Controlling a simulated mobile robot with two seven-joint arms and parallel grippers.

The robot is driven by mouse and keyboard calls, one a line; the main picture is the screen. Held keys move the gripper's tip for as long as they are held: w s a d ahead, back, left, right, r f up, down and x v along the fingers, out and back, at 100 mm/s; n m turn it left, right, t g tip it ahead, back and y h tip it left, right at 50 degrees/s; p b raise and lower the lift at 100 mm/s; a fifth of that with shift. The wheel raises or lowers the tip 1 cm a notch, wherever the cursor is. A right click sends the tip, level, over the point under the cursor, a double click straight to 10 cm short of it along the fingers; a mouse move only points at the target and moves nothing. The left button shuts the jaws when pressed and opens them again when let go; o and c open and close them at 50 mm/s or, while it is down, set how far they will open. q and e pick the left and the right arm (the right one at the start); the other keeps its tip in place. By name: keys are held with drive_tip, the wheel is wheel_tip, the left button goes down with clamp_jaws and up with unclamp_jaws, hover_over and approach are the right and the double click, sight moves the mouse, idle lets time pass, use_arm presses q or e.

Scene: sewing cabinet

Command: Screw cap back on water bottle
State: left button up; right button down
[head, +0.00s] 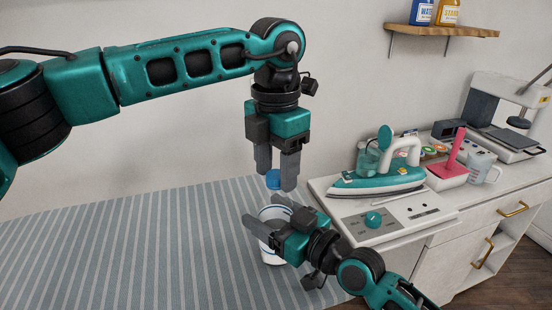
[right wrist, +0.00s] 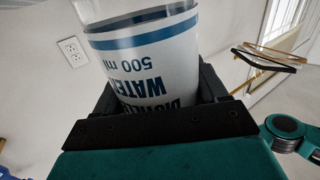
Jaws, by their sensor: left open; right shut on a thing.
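The water bottle (head: 272,213) stands upright near the right end of the striped surface, with a white label and blue bands. My right gripper (head: 267,212) is shut around its body. In the right wrist view the bottle's label (right wrist: 150,70) shows "WATER 500 ml" between the fingers, upside down, with clear plastic beyond the band. The blue cap (head: 272,180) is directly above the bottle, at the fingertips of my left gripper (head: 276,182). That gripper points down and is open, its fingers either side of the cap. Whether the cap touches the bottle's neck cannot be told.
The striped ironing surface (head: 130,250) is clear on the left. On the white cabinet (head: 440,228) to the right are a teal iron (head: 375,184), a pink-handled thing (head: 453,155), a clear jug (head: 480,166) and a sewing machine (head: 500,100). A wooden shelf (head: 440,29) holds bottles.

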use_arm(q)
clamp_jaws()
idle(0.4)
drive_tip(key=shift+o, duration=0.7)
unclamp_jaws()
drive_tip(key=shift+r, duration=0.15)
wheel_tip(320, 180, up, 12)
